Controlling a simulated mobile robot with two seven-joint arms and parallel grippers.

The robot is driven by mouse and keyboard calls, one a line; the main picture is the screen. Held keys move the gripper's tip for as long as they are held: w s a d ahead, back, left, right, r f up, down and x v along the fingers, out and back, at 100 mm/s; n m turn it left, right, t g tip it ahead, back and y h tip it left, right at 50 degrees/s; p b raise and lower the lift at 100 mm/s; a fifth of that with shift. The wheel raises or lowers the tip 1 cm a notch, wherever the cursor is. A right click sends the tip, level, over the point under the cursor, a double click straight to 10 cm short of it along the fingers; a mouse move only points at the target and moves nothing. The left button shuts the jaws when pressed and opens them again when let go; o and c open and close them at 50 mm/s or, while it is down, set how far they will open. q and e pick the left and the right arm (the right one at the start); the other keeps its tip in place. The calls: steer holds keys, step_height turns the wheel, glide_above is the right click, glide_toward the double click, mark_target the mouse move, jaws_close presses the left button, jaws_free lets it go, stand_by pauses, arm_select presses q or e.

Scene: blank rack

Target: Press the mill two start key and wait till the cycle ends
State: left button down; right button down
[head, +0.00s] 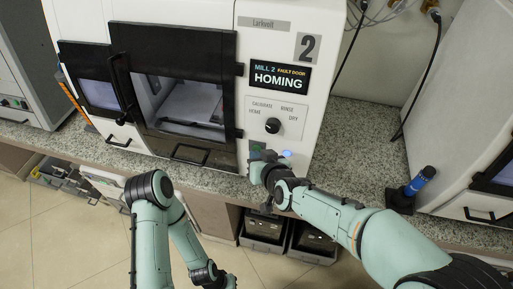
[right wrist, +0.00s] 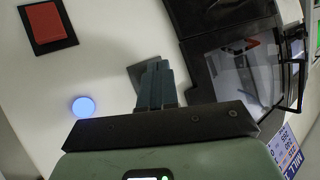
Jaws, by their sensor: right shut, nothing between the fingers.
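Mill 2 (head: 262,25) is a white machine with a large "2" label. A round blue-lit key (head: 286,153) is low on the panel and also shows in the right wrist view (right wrist: 84,106). My right gripper (head: 258,168) is shut and empty by the lower panel. In the right wrist view its fingertips (right wrist: 154,70) are beside the blue key, over a grey plate they partly hide.
A mode knob (head: 272,126) sits above the keys. A red square key (right wrist: 47,25) shows in the right wrist view. A blue-topped cylinder (head: 420,181) stands on the granite counter (head: 352,160) at right, near another machine (head: 480,130). Grey bins (head: 265,228) are below.

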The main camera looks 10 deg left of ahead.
arm_select(q)
steer(key=shift+w+r, duration=0.2)
steer(key=shift+r, duration=0.2)
arm_select(e)
steer(key=shift+s, duration=0.5)
